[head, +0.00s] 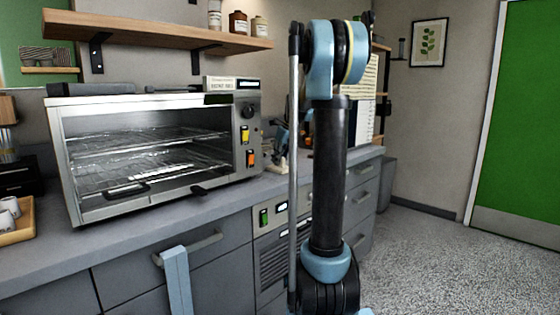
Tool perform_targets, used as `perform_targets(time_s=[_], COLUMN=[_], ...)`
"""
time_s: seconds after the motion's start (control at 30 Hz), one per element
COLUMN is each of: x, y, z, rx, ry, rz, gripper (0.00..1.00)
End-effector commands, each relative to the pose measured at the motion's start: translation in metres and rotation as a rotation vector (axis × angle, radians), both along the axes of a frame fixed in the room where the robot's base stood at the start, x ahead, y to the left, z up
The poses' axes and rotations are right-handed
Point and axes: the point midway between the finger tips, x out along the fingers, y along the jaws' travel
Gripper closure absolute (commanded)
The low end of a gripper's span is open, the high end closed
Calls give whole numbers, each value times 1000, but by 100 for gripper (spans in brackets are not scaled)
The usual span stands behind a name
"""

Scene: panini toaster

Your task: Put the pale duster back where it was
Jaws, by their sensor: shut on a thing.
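My arm (328,180) stands upright in front of the counter and hides part of its far end. I cannot clearly make out my gripper or its fingertips. Some small blue, dark and pale shapes show beside the arm, just right of the toaster, partly hidden; I cannot tell whether they include my gripper or something in it. A pale blue strip (177,281) hangs at the drawer handle (203,246) below the toaster and runs out of the bottom of the picture. I cannot tell for sure whether it is the duster.
The panini toaster (247,181) stands on the grey counter (120,240), with racks behind its front. A wooden shelf (150,32) with jars (238,22) is above. A tray (20,230) with white cups is at the left. The floor (450,260) at right is clear before the green door (525,140).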

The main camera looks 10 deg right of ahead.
Motion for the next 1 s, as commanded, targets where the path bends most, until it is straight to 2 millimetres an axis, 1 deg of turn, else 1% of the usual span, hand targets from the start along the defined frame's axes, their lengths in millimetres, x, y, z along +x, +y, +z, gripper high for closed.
perform_targets(time_s=[0.17,0.2,0.27,0.3,0.6,0.73,0.87,1.0], x=[0,0,0,0,0,-2,-8,-16], y=[0,0,0,0,-1,-3,-7,-13], z=[0,-1,0,0,0,6,21,47], rx=[0,0,0,0,0,0,0,0], ry=[0,0,0,0,0,0,0,0], rz=[0,0,0,0,-1,-2,-3,-3], gripper=[100,80,66,62,62,62,62,62])
